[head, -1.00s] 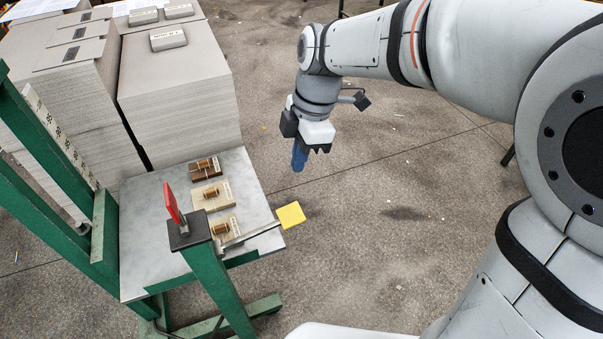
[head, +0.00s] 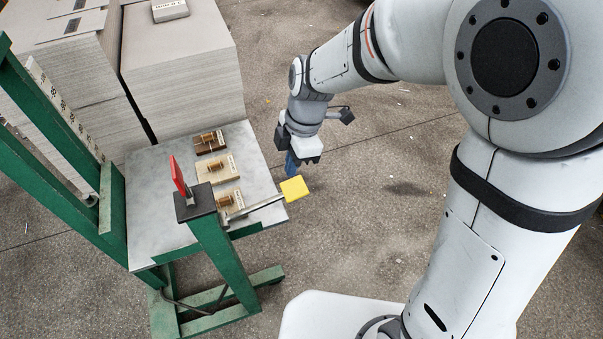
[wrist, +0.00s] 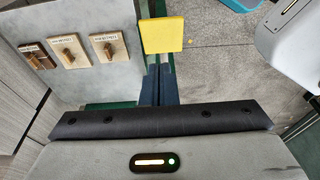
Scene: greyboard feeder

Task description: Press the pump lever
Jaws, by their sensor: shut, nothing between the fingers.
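The pump lever is a thin metal bar (head: 252,208) with a square yellow pad (head: 294,189) at its end, reaching right from a green post. The yellow pad also shows at the top middle of the wrist view (wrist: 163,35). My gripper (head: 291,166) points down with its blue fingers shut and empty. In the head view its fingertips are just behind the pad's far edge. In the wrist view the shut fingers (wrist: 160,85) lie just below the pad's near edge. I cannot tell whether they touch it or how high they are above it.
A red plate (head: 178,176) stands on the post's black cap (head: 193,202). Labelled wooden blocks, such as the middle one (head: 205,172), lie on the grey tabletop (head: 155,215). Greyboard stacks (head: 183,95) rise behind. A green frame (head: 50,155) stands left. The floor right of the pad is open.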

